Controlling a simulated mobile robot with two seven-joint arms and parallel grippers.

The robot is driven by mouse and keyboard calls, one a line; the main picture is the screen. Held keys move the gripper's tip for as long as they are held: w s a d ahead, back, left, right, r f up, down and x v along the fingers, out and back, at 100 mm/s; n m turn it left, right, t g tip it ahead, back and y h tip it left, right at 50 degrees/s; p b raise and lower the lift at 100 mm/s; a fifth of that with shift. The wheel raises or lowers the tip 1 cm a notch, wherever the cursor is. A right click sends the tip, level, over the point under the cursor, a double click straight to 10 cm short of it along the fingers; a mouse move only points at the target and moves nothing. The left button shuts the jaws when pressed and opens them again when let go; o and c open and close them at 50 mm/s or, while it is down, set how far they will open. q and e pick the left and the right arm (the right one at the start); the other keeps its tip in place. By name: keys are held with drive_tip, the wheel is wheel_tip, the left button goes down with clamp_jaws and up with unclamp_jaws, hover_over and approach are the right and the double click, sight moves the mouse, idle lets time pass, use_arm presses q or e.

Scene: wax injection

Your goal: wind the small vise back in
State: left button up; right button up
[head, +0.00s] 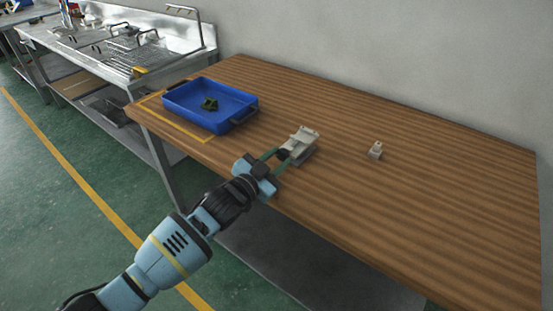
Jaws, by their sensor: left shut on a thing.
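The small vise (303,138) is a pale grey metal block on the wooden table, near its front edge. My left gripper (278,156) reaches in from the lower left and is shut on a dark part at the near end of the vise, likely its handle or screw. The fingers and the picture's small size hide the details of that part. I cannot tell how far the vise jaws are apart. My right gripper is not in view.
A blue tray (247,117) holding a dark green object (210,104) stands left of the vise. The wooden table (440,200) is otherwise clear on the right.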

use_arm(q)
drive_tip(key=o, duration=1)
drive_tip(key=shift+p+v, duration=0.3)
drive_tip(key=shift+v, duration=3.6)
